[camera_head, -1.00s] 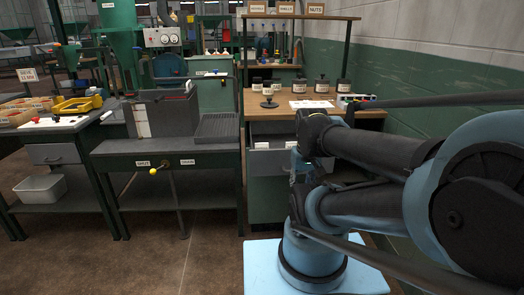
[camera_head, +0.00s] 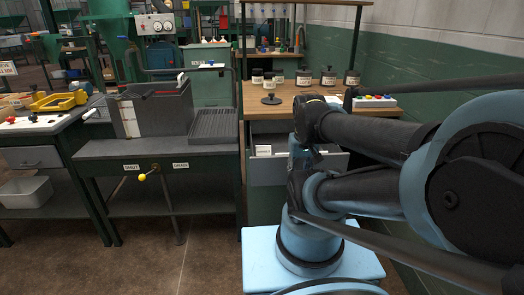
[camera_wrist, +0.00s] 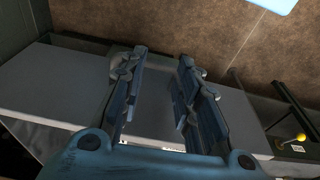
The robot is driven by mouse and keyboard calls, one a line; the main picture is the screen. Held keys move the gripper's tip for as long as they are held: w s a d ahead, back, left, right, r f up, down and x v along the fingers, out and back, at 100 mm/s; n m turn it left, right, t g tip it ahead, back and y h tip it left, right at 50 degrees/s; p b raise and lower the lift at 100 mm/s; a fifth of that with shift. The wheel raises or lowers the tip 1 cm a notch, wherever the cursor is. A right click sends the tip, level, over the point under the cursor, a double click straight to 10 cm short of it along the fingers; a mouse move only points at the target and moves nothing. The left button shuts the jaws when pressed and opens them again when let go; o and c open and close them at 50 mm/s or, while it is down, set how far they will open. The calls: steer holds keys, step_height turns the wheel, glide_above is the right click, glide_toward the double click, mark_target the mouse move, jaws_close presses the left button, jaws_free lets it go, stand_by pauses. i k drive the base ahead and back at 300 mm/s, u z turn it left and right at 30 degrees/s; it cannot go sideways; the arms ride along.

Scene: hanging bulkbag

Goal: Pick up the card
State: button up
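A white card-like piece (camera_head: 264,150) stands in the open grey drawer (camera_head: 280,172) under the wooden bench, in the head view. A flat white sheet (camera_head: 334,99) lies on the bench top, partly hidden by my arm. I cannot tell which of these is the card. My gripper (camera_wrist: 163,60) shows in the wrist view with its two fingers apart and nothing seen between the tips. It is over a light grey surface. A small pale strip with dark marks (camera_wrist: 165,147) shows low between the fingers, too small to make out. In the head view my arm hides the gripper's tips.
Dark jars (camera_head: 304,78) and a control box with coloured buttons (camera_head: 374,101) stand on the bench. To its left is a dark workbench (camera_head: 160,148) with a yellow-knobbed lever (camera_head: 143,177). A green wall (camera_head: 420,70) bounds the right. The floor (camera_head: 150,262) in front is clear.

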mark_target(264, 150)
steer(key=u, duration=0.4)
steer(key=k, duration=1.2)
steer(key=z, duration=0.8)
steer(key=i, duration=1)
steer(key=z, duration=0.05)
